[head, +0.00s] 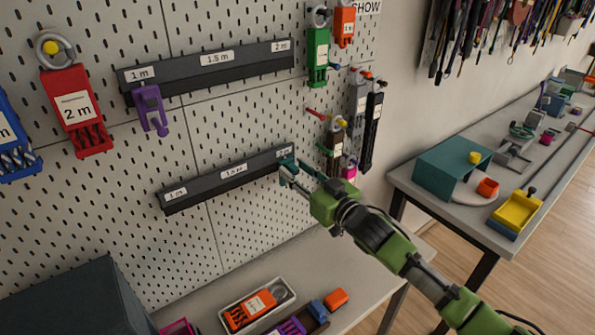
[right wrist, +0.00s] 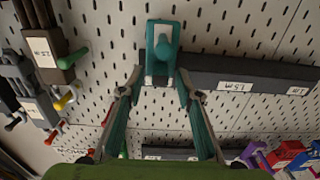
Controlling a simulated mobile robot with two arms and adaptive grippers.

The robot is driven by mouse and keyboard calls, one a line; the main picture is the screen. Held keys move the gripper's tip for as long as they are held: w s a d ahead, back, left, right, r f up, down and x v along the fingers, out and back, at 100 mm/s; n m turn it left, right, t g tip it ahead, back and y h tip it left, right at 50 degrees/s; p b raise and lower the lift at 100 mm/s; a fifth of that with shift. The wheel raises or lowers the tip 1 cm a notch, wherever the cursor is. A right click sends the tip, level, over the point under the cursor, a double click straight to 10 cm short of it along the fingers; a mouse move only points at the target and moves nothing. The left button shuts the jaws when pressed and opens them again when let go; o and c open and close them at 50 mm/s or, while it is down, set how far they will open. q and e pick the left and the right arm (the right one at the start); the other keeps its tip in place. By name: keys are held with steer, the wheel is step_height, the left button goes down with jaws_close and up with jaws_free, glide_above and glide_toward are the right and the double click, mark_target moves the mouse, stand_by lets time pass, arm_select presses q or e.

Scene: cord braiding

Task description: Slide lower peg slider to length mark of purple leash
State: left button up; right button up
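The lower peg slider is teal and sits at the right end of the lower rail (head: 205,187), by the last mark. In the right wrist view the slider (right wrist: 162,48) is straight ahead, with its knob facing me. My right gripper (head: 287,170) is at this slider. In the right wrist view its two fingers (right wrist: 158,82) are apart, one toward each side of the slider's near end, with a gap at the left one; contact is unclear. A purple bundle (head: 290,327) lies at the bottom of the head view, partly cut off. My left gripper is out of view.
The upper rail (head: 215,68) carries a purple slider (head: 152,110) near 1 m. Red (head: 75,110), green (head: 318,55) and dark hanging pieces (head: 373,130) are on the pegboard, some close right of my right gripper. A tray with an orange bundle (head: 250,308) is below.

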jaws_close()
steer(key=s+a, duration=0.2)
steer(key=a, duration=0.1)
steer(key=s+a+p, duration=0.1)
steer(key=s+a, duration=0.2)
steer(key=a, duration=0.1)
steer(key=s+a, duration=0.3)
steer(key=a, duration=0.1)
steer(key=shift+s+a, duration=0.15)
steer(key=shift+a, duration=0.05)
jaws_free()
steer(key=v, duration=1.2)
